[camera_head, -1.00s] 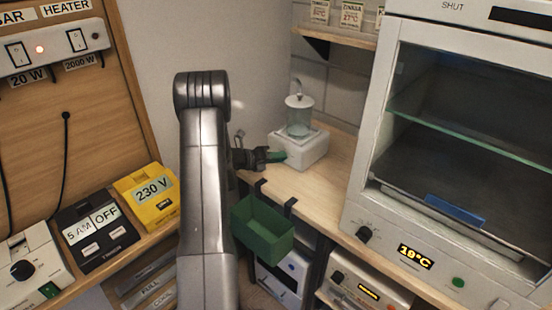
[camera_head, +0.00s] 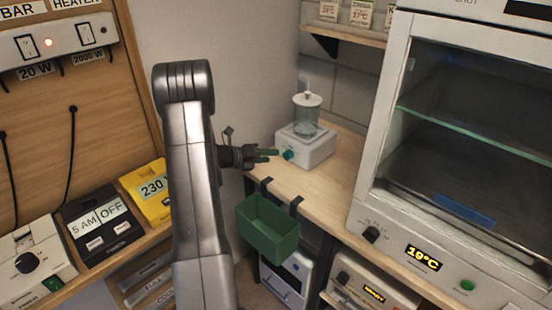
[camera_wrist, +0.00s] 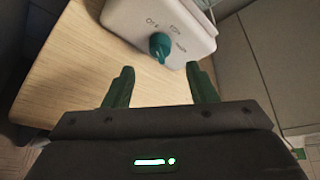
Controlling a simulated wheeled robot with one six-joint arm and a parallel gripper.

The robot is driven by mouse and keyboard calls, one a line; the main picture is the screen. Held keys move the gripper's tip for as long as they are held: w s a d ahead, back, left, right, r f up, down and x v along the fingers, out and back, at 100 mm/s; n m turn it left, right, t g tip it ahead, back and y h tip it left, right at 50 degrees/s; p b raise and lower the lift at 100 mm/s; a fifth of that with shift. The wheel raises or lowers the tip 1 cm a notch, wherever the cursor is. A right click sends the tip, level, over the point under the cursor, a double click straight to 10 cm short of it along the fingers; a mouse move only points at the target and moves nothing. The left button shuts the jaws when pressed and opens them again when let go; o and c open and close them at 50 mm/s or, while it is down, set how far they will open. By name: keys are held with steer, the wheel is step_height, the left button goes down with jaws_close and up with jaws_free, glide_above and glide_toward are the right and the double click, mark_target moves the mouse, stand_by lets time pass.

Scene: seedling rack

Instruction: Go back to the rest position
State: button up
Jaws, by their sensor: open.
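My gripper (camera_head: 268,155) is open and empty, with dark green fingers, just left of a small white device over the wooden counter. In the wrist view my gripper (camera_wrist: 160,88) has its two fingers spread apart. The white device (camera_head: 312,152) carries a clear jar with a white lid and has a teal knob (camera_head: 288,154) on its front. The knob also shows in the wrist view (camera_wrist: 159,45), ahead of and between the fingertips, apart from them. Its lettering is too small to read surely.
A green bin (camera_head: 268,232) hangs on the counter's front edge below my gripper. A glass-fronted cabinet (camera_head: 400,215) reading 19°C stands to the right. A switch panel (camera_head: 55,42) and a yellow 230 V box (camera_head: 146,181) are on the left. Bare wooden counter (camera_head: 320,185) lies before the device.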

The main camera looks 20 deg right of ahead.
mark_target(284, 156)
steer(key=shift+a+r, duration=0.2)
steer(key=shift+a, duration=0.25)
steer(key=p+x, duration=0.1)
steer(key=x, duration=0.7)
steer(key=shift+s+p, duration=0.1)
steer(key=shift+p, duration=0.2)
steer(key=shift+a+b, duration=0.1)
steer(key=shift+b, duration=0.25)
steer(key=shift+a+r+m+t+y, duration=0.1)
steer(key=shift+m+t+y, duration=0.2)
steer(key=shift+m, duration=0.2)
